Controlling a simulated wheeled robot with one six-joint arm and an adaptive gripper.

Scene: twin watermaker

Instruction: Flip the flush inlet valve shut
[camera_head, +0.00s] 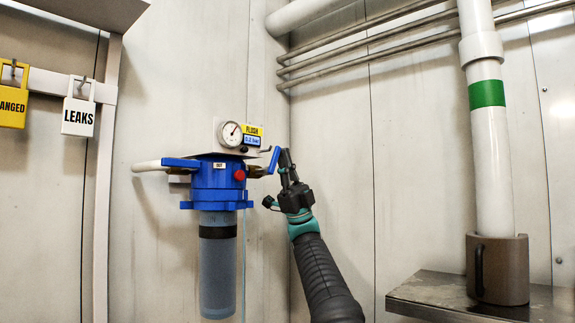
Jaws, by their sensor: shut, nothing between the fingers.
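A blue filter head (218,183) with a dark clear bowl below it is mounted on the wall, left of centre. A blue lever (274,160) on the pipe stub at its right side stands steeply tilted. Another blue lever (180,162) on the left pipe lies about level. Which one is the flush inlet valve cannot be read from the small label. My gripper (285,158) is shut and empty, pointing up, just right of the right lever. I cannot tell whether it touches the lever.
A gauge (230,134) and a yellow "FLUSH" label (253,130) sit above the filter head. A white pipe (492,160) stands in a brown holder (502,268) on a metal shelf (430,290) at right. Tags hang at far left.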

